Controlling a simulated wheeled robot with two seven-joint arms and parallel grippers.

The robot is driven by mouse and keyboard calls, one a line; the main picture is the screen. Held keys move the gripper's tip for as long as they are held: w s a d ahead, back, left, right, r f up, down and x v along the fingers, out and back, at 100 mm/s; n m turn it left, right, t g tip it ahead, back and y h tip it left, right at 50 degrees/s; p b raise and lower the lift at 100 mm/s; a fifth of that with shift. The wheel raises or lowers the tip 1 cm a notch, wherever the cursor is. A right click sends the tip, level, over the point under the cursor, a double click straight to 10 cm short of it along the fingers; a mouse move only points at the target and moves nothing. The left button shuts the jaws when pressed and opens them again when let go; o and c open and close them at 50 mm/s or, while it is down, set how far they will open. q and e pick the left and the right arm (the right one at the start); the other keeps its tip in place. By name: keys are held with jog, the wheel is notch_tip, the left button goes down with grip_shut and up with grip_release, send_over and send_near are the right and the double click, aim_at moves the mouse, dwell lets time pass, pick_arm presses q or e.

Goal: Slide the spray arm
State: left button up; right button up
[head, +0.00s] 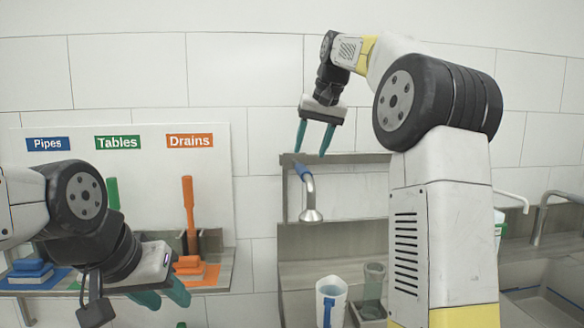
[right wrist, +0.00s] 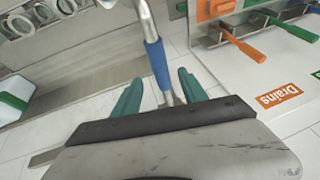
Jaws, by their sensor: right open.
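The spray arm is a metal pipe with a blue sleeve (head: 303,171) and a downturned round spray head (head: 311,214), on the filler station by the wall. My right gripper (head: 313,139) points down just above the blue sleeve, open and empty. In the right wrist view the blue sleeve (right wrist: 157,64) lies between the lines of the teal fingers (right wrist: 160,92); whether it is at their depth I cannot tell. My left gripper (head: 164,296) is low at the left, its fingers apart and empty, in front of the tool shelf.
A white pitcher (head: 331,292) with a blue handle stands below the spray head, next to a grey cup (head: 374,276). An orange tool (head: 189,213) stands under the Drains sign (head: 190,141). A sink (head: 552,300) is at the right.

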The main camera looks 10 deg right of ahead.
aim_at(305, 167)
jog(key=x, duration=0.7)
grip_shut()
dwell(1.3)
